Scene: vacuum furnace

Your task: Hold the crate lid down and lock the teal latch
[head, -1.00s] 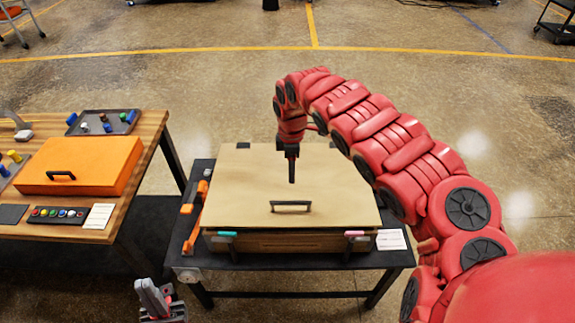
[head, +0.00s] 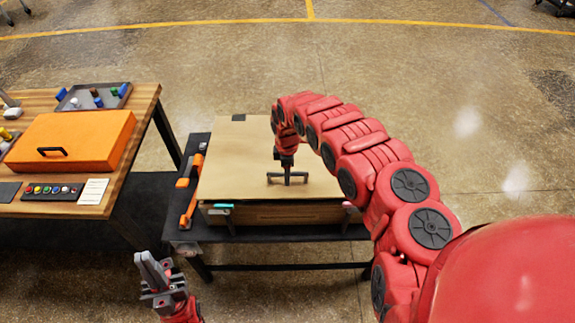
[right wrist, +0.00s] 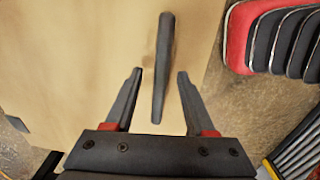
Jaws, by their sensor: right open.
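The tan crate lid (head: 235,160) lies flat on the crate (head: 290,215) on a dark table. Its dark bar handle (head: 287,181) is near the front edge; it also shows in the right wrist view (right wrist: 162,70). The teal latch (head: 222,207) is at the crate's front left. My right gripper (head: 287,172) is open above the lid at the handle. In the right wrist view (right wrist: 157,90), the handle's near end lies between its spread fingers. My left gripper (head: 150,265) is empty, left of the table's front and apart from the crate; its finger gap is unclear.
Orange tools (head: 190,190) lie on the table left of the crate. A wooden bench (head: 140,125) with an orange case (head: 75,140) stands further left.

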